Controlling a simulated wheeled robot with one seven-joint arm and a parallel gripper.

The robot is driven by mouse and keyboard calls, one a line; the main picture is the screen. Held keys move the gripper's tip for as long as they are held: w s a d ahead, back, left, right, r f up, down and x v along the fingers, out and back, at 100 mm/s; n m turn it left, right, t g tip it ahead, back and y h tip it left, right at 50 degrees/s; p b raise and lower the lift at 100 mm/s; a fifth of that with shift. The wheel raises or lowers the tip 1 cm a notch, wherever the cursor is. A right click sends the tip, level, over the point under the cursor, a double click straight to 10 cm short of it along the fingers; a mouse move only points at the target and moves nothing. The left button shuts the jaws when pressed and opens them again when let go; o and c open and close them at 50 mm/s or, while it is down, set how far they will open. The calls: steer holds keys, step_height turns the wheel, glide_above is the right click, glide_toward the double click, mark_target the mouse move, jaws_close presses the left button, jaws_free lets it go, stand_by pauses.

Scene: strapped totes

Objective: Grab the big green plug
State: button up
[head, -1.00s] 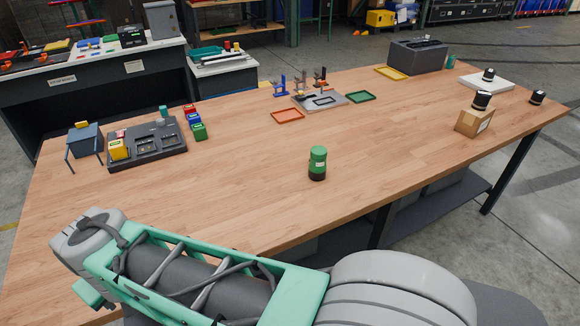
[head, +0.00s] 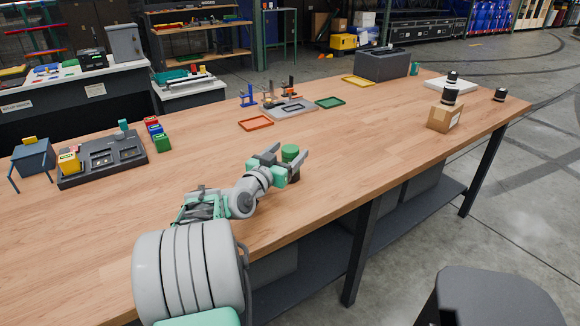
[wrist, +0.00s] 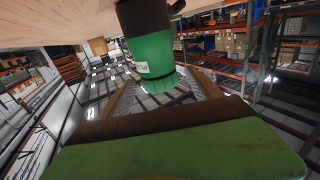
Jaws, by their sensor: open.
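The big green plug (head: 291,150), a green cylinder with a black base, stands upright on the wooden table (head: 210,160). In the head view my gripper (head: 288,156) is open at the plug, with one finger on either side of it, and hides part of its lower body. In the wrist view, where the table is at the top, the plug (wrist: 151,52) shows green with a small white label. It lies between or just beyond my spread fingers (wrist: 160,90). I see no clear contact, and the exact depth is hard to tell.
A dark socket board (head: 104,160) with a yellow block stands at the left, with a small green block (head: 161,142) beside it. Orange (head: 256,124) and green (head: 330,102) trays lie behind. A cardboard box (head: 444,117) stands at the right. The table around the plug is clear.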

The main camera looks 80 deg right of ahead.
steer(key=shift+x, duration=1.05)
jaws_close()
